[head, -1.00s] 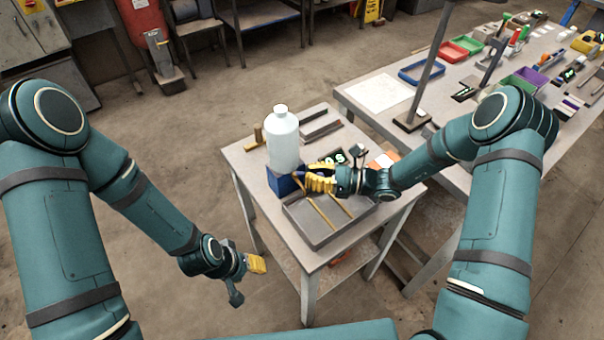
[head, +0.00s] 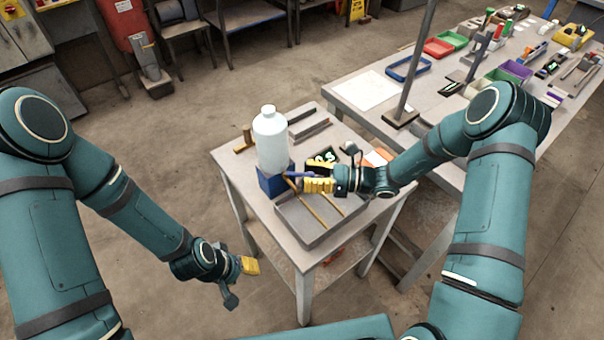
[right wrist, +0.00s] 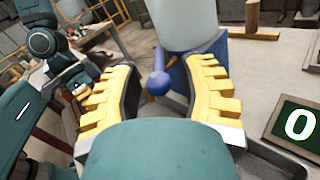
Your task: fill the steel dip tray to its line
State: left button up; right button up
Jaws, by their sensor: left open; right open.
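The steel dip tray (head: 342,227) lies on the small table, with thin tan rods in or across it. A white plastic bottle (head: 270,143) stands upright on a blue stand (head: 269,182) behind the tray's left end. A blue lever with a round knob (right wrist: 158,83) projects from the stand. My right gripper (head: 318,178) is open, its yellow fingers on either side of the knob and not closed on it. My left gripper (head: 246,267) hangs empty and open, left of the table. The tray's fill line and liquid level cannot be made out.
A display reading 0 (right wrist: 298,122) stands behind the tray. Dark bars (head: 310,130) and a brass-coloured piece (head: 248,138) lie at the table's back. A larger bench (head: 440,110) with bins and tools is at the right.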

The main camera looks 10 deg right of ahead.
jog(key=v, duration=1)
